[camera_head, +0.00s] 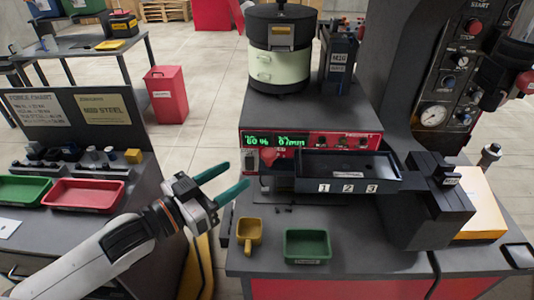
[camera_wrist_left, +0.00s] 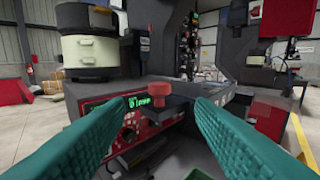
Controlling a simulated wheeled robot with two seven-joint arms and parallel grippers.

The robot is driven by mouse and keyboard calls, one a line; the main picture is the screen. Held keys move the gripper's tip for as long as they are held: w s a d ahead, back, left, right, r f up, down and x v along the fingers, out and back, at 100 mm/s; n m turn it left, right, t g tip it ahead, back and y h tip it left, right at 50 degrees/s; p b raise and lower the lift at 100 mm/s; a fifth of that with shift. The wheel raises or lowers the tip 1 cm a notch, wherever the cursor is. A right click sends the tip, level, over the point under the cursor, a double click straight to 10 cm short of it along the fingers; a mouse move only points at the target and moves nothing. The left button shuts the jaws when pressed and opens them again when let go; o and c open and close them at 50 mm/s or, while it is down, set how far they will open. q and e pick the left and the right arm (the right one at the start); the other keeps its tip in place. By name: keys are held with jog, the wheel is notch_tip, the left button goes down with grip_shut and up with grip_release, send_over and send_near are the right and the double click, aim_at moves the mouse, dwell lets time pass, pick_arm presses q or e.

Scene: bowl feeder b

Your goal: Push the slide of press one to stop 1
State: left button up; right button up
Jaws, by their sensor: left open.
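My left gripper (camera_head: 237,174), with teal fingers, is open and empty, left of the press bench's feeder box. In the left wrist view its fingers (camera_wrist_left: 158,112) spread wide, with a red knob (camera_wrist_left: 158,90) on a dark block between them in the picture, farther off. The knob shows in the head view (camera_head: 267,156), at the left end of a dark tray (camera_head: 345,170) whose front carries labels 1, 2 and 3. The gripper appears apart from the knob. I cannot tell surely which part is the slide. My right gripper is not in view.
The feeder box (camera_head: 310,139) has green displays and carries a round cream and black bowl unit (camera_head: 285,60). A yellow scoop (camera_head: 249,233) and green tray (camera_head: 307,246) stand in front on the bench. A dark block (camera_head: 435,205) is right of the labelled tray.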

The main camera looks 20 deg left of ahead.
aim_at(263, 157)
pick_arm(q)
jog(key=p+x, duration=0.2)
jog(key=x, duration=0.8)
jog(key=shift+a, duration=0.1)
jog(key=shift+w+d+f+p, duration=0.1)
jog(key=shift+w+d+p, duration=0.2)
jog(key=shift+w, duration=0.15)
grip_shut()
